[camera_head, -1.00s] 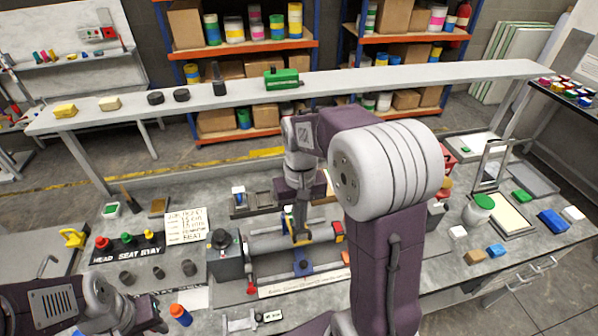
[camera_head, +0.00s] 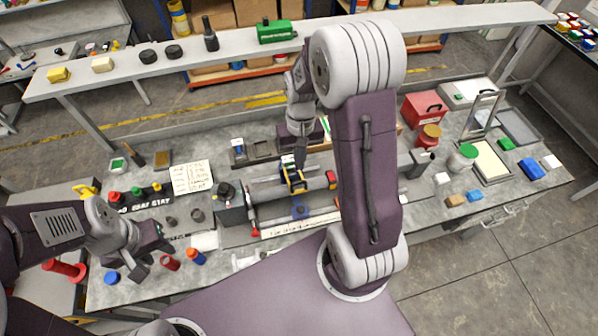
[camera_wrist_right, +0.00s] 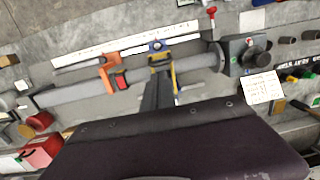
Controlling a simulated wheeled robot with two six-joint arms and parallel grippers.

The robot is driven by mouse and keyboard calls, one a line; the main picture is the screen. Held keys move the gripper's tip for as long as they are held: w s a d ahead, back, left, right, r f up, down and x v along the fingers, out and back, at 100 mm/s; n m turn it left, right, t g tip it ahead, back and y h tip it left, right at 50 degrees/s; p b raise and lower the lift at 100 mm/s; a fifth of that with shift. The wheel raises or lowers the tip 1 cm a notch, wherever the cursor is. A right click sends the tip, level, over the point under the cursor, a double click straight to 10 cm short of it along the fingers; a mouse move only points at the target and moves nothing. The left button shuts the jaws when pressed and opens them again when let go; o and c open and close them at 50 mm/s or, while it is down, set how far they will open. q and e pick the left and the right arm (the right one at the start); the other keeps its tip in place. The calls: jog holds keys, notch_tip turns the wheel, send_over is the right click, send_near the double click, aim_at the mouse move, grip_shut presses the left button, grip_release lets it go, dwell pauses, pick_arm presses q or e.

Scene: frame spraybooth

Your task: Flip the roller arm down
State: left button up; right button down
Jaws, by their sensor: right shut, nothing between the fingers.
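A grey tube lies across a bench fixture with a dark end block (camera_head: 231,212). A yellow and blue arm piece (camera_head: 293,182) crosses the tube; I take it for the roller arm. My right gripper (camera_head: 300,165) points down at this piece, shut and empty. Its dark fingers (camera_wrist_right: 158,92) overlap the piece in the wrist view; I cannot tell whether they touch it. My left gripper (camera_head: 153,262) is open and empty over the bench's front left, away from the fixture.
A red box (camera_head: 425,108) and jars stand to the right. Colored knobs (camera_head: 135,192) and a note card (camera_head: 191,176) are left. A raised shelf (camera_head: 350,36) spans the back.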

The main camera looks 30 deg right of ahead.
aim_at(299, 182)
jog(key=f, duration=0.1)
jog(key=f+p, duration=0.1)
jog(key=f, duration=0.1)
jog(key=s+f, duration=0.1)
jog(key=f, duration=0.1)
jog(key=shift+a+f+p, duration=0.25)
jog(key=shift+p, duration=0.05)
jog(key=shift+w+f, duration=0.2)
jog(key=shift+f, duration=0.3)
jog(key=shift+s, duration=0.1)
